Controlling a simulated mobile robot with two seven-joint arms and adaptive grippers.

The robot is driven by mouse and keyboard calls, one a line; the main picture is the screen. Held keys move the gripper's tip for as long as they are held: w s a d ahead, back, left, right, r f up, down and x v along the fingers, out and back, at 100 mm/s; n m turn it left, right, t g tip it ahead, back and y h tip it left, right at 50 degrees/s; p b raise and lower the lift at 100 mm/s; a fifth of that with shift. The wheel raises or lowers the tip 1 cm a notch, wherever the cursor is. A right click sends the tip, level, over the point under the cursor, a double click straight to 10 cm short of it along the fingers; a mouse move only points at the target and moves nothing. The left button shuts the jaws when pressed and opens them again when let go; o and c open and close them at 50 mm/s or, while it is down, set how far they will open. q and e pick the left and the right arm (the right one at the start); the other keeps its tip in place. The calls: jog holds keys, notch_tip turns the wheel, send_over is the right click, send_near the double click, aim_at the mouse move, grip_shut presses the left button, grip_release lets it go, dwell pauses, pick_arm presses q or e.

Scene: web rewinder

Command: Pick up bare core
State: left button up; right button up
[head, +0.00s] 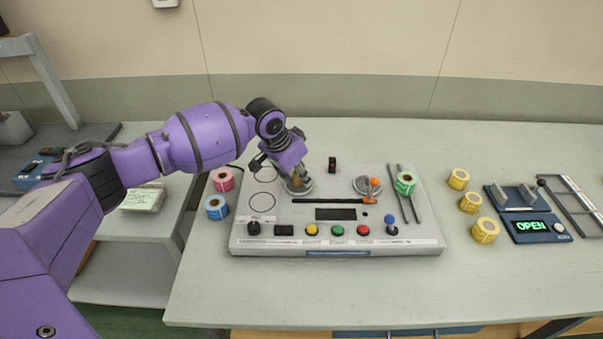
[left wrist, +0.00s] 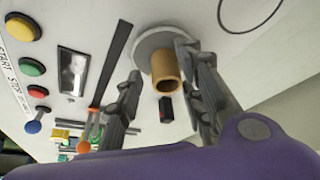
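The bare core, a short brown cardboard tube (head: 297,178), stands on the left round metal disc (head: 304,189) of the rewinder (head: 340,246). In the left wrist view the core (left wrist: 164,70) shows its hollow end, on the pale disc (left wrist: 150,45). My left gripper (head: 285,168) is over the disc and partly hides the core. In the left wrist view its fingers (left wrist: 160,62) are spread, with the core between them, closer to the right finger. Whether that finger touches the core I cannot tell. My right gripper is not in view.
A pink roll (head: 223,180) and a blue roll (head: 216,208) stand left of the rewinder. A green roll (head: 405,183) sits by two rods at its right. Yellow rolls (head: 485,231) and a device reading OPEN (head: 531,226) lie further right. The table front is clear.

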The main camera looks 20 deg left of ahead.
pick_arm(q)
jog(key=c, duration=0.6)
